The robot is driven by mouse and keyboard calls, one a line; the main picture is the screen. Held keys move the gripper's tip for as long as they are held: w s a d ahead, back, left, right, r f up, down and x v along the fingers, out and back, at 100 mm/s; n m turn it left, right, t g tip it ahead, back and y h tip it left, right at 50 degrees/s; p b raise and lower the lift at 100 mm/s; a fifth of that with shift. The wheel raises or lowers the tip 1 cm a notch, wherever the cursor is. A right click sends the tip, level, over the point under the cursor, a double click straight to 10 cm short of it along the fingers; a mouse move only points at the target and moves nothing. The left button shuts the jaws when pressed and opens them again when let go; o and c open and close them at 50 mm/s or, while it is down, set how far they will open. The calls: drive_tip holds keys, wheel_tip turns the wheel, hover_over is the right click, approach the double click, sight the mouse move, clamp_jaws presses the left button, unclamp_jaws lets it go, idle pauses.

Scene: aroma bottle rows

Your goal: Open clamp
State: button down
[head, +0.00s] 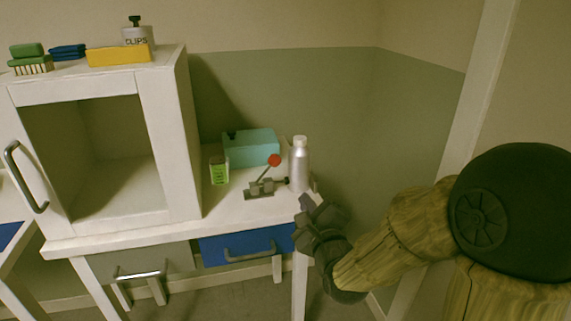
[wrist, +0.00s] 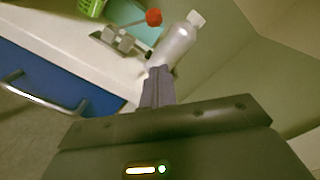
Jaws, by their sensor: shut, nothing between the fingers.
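The clamp (head: 262,188) is a small grey metal toggle clamp on the white table, with a lever ending in a red ball knob (head: 274,160). The lever slants up to the right. In the wrist view the clamp (wrist: 122,40) and its red knob (wrist: 154,17) show at the top. A silver bottle (head: 299,165) with a white cap stands upright just right of the clamp, by the clamp's tip; I cannot tell if they touch. My gripper (head: 308,207) is at the table's right front corner, shut and empty. In the wrist view its fingers (wrist: 158,75) point toward the bottle.
A teal box (head: 250,147) and a small green box (head: 219,170) stand behind and left of the clamp. A white open-fronted cabinet (head: 180,150) stands on the left. A blue drawer (head: 245,244) with a handle lies below the tabletop. A wall rises behind.

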sight(268, 168)
drive_tip(key=shift+w+a+r+p, duration=0.15)
drive_tip(key=shift+w+p, duration=0.15)
drive_tip(key=shift+p, duration=0.95)
drive_tip(key=x, duration=0.2)
drive_tip(key=p+x, duration=0.1)
drive_tip(key=x, duration=0.4)
drive_tip(key=shift+w+a+f, duration=0.1)
drive_tip(key=shift+w+f, duration=0.2)
drive_tip(key=shift+f, duration=0.05)
drive_tip(key=shift+w+a+r, duration=0.7)
drive_tip(key=shift+a, duration=0.25)
drive_tip(key=shift+w+a+r, duration=0.3)
drive_tip(key=shift+w+a, duration=0.05)
drive_tip(key=shift+a, duration=0.1)
